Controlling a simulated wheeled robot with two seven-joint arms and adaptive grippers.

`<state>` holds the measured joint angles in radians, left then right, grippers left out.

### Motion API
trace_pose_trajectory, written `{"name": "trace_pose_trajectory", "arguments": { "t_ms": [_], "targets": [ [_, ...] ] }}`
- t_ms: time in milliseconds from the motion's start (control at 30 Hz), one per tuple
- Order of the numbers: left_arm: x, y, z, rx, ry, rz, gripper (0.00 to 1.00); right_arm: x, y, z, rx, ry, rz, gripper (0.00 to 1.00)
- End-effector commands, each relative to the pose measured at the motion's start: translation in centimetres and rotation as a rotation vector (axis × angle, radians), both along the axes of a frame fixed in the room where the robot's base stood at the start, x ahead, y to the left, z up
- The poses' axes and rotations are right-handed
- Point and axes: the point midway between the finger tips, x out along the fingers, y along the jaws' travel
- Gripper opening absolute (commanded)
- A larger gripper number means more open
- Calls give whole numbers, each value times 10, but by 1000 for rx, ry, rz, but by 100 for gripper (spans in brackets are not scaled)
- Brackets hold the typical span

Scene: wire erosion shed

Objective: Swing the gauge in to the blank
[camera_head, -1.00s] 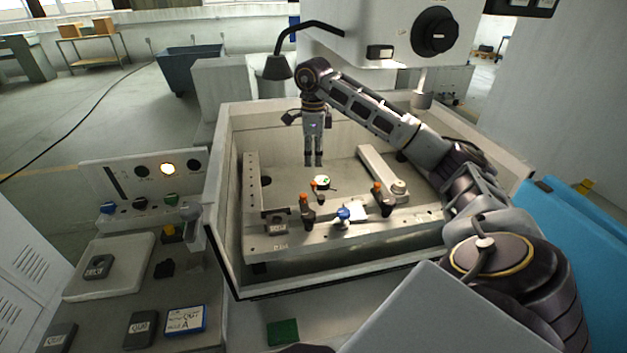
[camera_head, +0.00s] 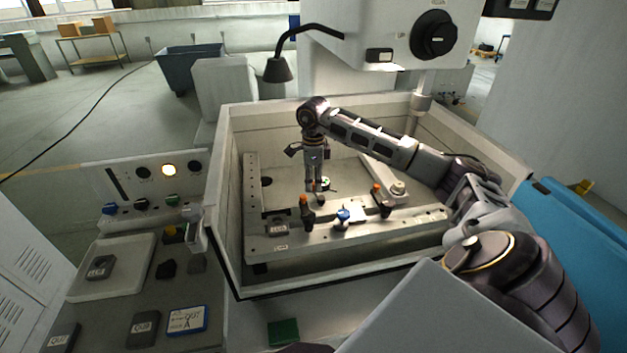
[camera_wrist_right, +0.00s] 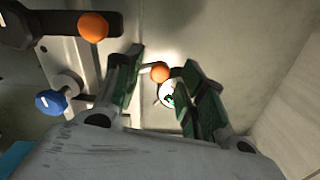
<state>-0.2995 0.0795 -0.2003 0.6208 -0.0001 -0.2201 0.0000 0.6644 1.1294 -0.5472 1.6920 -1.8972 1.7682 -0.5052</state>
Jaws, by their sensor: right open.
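The gauge (camera_head: 328,184) is a small round dial with a white and green face, low in the machine tank. In the right wrist view its dial (camera_wrist_right: 167,97) sits beside an orange knob (camera_wrist_right: 160,72). My right gripper (camera_head: 314,187) points down at the gauge, with its fingers apart. In the wrist view the orange knob shows between the fingers; I cannot tell whether they touch it. A dark labelled block (camera_head: 277,229), possibly the blank, sits on the front rail, left of the gauge.
Two orange-topped clamps (camera_head: 305,212) (camera_head: 380,200) and a blue knob (camera_head: 344,215) stand on the front rail (camera_head: 420,217). The tank wall (camera_head: 228,250) surrounds them. A lamp (camera_head: 278,70) hangs behind. Labelled blocks (camera_head: 142,329) lie on the left bench.

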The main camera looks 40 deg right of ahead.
Motion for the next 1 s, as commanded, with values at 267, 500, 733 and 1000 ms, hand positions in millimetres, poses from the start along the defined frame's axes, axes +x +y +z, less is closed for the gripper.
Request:
{"name": "trace_pose_trajectory", "arguments": {
  "t_ms": [267,500,733,1000],
  "targets": [
    [0,0,0,0,1,0,40,0,0,-4,0,0,0,40],
    [-1,0,0,0,1,0,40,0,0,-4,0,0,0,26],
    [-1,0,0,0,1,0,40,0,0,-4,0,0,0,0],
    [-1,0,0,0,1,0,40,0,0,-4,-1,-1,-1,0]
  ]
}}
